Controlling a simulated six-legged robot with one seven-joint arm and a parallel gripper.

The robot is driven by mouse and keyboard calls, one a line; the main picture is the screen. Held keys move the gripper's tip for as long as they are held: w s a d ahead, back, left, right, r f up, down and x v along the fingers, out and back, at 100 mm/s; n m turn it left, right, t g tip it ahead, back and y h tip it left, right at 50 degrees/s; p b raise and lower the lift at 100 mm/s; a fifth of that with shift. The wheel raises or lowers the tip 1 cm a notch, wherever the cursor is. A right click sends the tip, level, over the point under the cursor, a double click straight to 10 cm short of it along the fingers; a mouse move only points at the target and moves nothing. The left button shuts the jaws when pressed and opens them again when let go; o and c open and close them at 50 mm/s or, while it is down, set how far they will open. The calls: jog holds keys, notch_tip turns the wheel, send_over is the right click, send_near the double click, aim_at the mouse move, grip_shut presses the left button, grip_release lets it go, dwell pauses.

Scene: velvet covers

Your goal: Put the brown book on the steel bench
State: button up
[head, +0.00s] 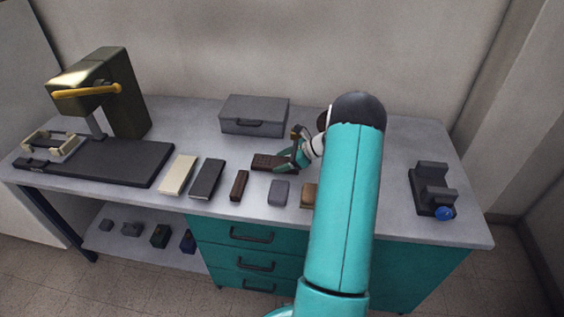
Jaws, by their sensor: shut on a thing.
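My gripper (285,159) is shut on a dark brown book (264,162), just in front of the grey case. The book lies flat, at or just above the top of the grey steel bench (402,150); I cannot tell whether it touches. The fingers cover its right end. A narrow brown block (239,185) lies on the bench in front of it. A lighter brown block (308,195) lies further right, partly hidden by my arm.
A cream book (178,174), a dark grey book (207,178) and a grey block (279,193) line the front. A press (110,90) with a yellow handle and a dark board (100,163) fill the left. The grey case (254,115) stands behind. A blue-knobbed device (433,190) sits right.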

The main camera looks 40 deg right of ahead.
jog(key=shift+f, duration=0.25)
jog(key=o, duration=1.2)
jog(key=shift+c, duration=0.2)
